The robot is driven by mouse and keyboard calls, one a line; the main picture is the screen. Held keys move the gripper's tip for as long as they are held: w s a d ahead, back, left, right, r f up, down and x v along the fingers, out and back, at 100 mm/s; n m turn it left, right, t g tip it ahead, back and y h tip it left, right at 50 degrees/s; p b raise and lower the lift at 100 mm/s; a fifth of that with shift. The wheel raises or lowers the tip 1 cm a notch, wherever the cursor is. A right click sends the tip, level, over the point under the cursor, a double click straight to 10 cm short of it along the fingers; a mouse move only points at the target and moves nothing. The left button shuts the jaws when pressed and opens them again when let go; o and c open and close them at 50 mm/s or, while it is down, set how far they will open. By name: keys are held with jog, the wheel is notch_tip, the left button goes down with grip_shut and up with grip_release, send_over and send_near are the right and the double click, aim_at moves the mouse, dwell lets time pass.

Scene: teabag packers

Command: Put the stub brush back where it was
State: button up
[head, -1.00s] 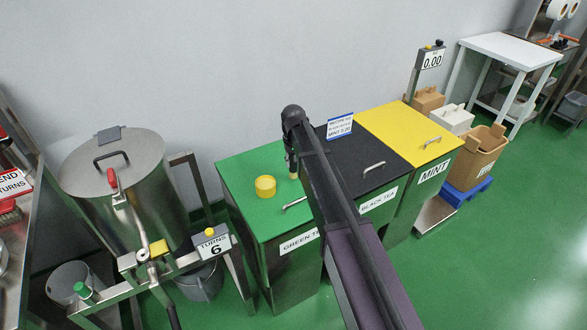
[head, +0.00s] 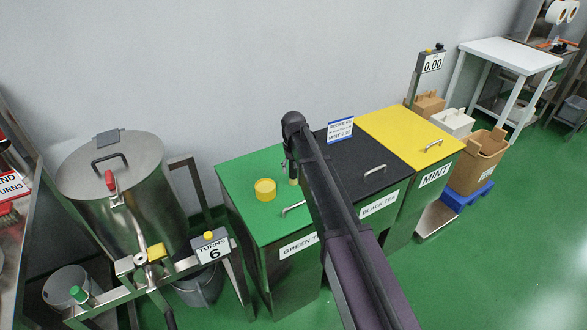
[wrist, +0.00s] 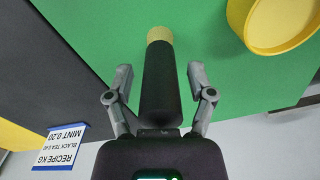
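The stub brush (wrist: 160,85) has a dark handle and a pale yellow end. In the wrist view it stands between the two fingers of my gripper (wrist: 159,72), with a gap on each side. The pale end points toward the green lid (wrist: 95,25). In the head view the brush (head: 293,177) shows small and upright at the green bin's lid (head: 240,172), beside the black lid. My gripper (head: 288,164) is open around it; my arm hides part of this spot. I cannot tell exactly how the brush's end meets the lid.
A round yellow container (head: 265,190) stands on the green lid, left of the brush. A recipe sign (head: 340,130) stands behind the black lid (head: 350,158). The yellow mint bin (head: 405,130) is to the right. A steel drum (head: 115,190) stands at the left.

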jog(key=shift+r, duration=0.15)
notch_tip(320, 180, up, 12)
jog(key=p, duration=1.2)
dwell(0.4)
dwell(0.6)
jog(key=s+d+m, duration=0.3)
jog(key=s+d, duration=2)
jog(key=s, duration=0.3)
